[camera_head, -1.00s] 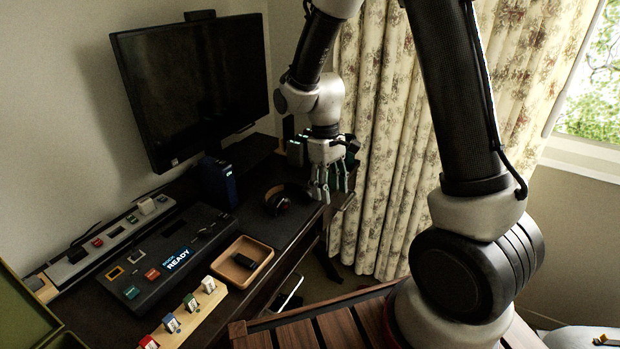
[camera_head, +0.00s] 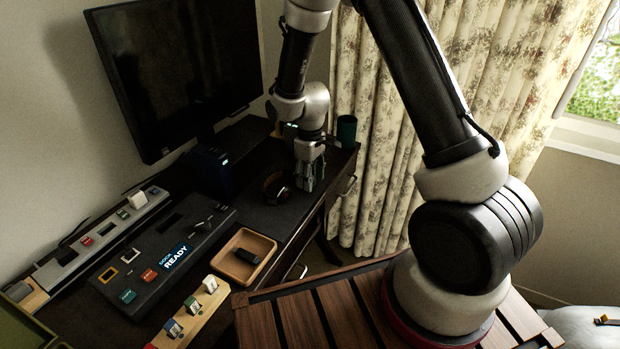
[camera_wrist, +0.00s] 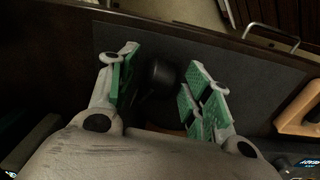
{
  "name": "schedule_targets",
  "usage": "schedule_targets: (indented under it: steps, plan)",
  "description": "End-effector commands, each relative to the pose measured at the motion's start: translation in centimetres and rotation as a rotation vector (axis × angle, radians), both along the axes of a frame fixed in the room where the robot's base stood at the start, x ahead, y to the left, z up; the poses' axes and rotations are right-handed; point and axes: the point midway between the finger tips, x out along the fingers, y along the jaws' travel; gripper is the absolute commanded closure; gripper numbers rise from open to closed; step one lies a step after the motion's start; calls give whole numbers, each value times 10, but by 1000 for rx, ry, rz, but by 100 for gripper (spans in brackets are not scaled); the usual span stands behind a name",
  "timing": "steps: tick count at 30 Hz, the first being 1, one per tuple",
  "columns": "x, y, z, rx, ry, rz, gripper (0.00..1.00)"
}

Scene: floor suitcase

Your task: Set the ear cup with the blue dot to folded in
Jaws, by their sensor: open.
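The headphones (camera_head: 275,188) lie on the dark mat on the desk, small and dark with a brownish band. My gripper (camera_head: 309,188) is just right of them in the head view, pointing down at the mat. In the wrist view my open gripper (camera_wrist: 163,90) has its green-padded fingers on either side of a dark round ear cup (camera_wrist: 161,73). The cup appears apart from both pads. A brownish part shows below it, mostly hidden by my gripper's body. No blue dot is visible, and I cannot tell whether the cup is folded.
A monitor (camera_head: 175,65) and dark blue box (camera_head: 211,170) stand behind. A dark green cup (camera_head: 346,131) stands at the desk's back right. A wooden tray (camera_head: 222,262), a control panel (camera_head: 125,300) and a block rack (camera_head: 211,313) lie nearer. The mat (camera_head: 262,222) is clear around the headphones.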

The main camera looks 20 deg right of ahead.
Motion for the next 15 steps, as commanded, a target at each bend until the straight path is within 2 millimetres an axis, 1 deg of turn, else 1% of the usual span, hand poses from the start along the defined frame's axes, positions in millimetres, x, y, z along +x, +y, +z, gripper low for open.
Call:
schedule_targets:
  steps: [3,10,11,15]
  plan:
    - [0,0,-7,0,0,0,50]
    - [0,0,-8,0,0,-1,50]
    - [0,0,-8,0,0,-1,52]
    - [0,0,-8,0,0,-1,78]
